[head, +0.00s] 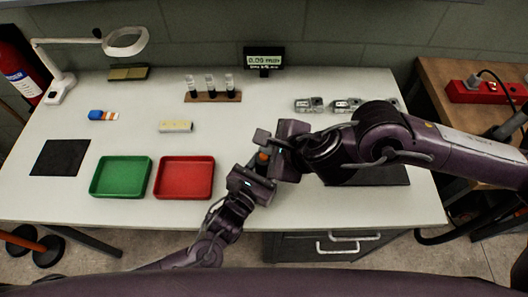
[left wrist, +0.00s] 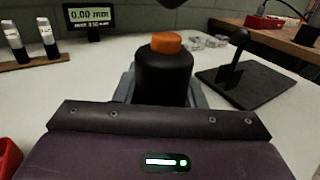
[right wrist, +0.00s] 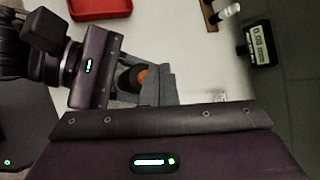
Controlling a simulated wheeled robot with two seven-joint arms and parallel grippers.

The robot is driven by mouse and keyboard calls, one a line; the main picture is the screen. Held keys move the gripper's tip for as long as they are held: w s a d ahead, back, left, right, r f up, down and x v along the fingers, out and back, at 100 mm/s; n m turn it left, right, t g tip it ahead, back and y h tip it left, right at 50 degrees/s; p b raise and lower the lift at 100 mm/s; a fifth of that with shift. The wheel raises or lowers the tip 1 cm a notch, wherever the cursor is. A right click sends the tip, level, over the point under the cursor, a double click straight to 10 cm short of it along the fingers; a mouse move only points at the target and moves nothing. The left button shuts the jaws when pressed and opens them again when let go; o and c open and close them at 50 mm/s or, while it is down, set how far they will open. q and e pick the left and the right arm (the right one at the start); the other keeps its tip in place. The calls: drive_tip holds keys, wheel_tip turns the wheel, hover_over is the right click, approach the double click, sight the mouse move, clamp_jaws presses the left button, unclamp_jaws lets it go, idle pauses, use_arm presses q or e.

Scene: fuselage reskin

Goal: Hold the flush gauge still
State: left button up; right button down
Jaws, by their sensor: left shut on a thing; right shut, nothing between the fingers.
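The flush gauge (left wrist: 163,75) is a black cylinder with an orange top. My left gripper (head: 258,168) is shut on it and holds it about upright above the table; in the left wrist view its grey fingers show on both sides. In the head view only the orange top (head: 263,157) shows clearly between the two grippers. My right gripper (head: 275,150) is shut and empty, close beside the gauge. The gauge also shows in the right wrist view (right wrist: 128,79), beyond the right fingers; I cannot tell whether they touch it.
A small display (head: 264,59) stands at the back, reading about zero mm. A green tray (head: 121,195) and a red tray (head: 184,196) lie at the front left. A rack of vials (head: 212,96) and metal parts (head: 345,105) are farther back. A dark mat (left wrist: 262,90) lies to the right.

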sight(268, 160)
wheel_tip(268, 160, up, 5)
idle(0.7)
idle(0.5)
use_arm(q)
drive_tip(key=o, duration=1.2)
drive_tip(key=shift+o, duration=0.2)
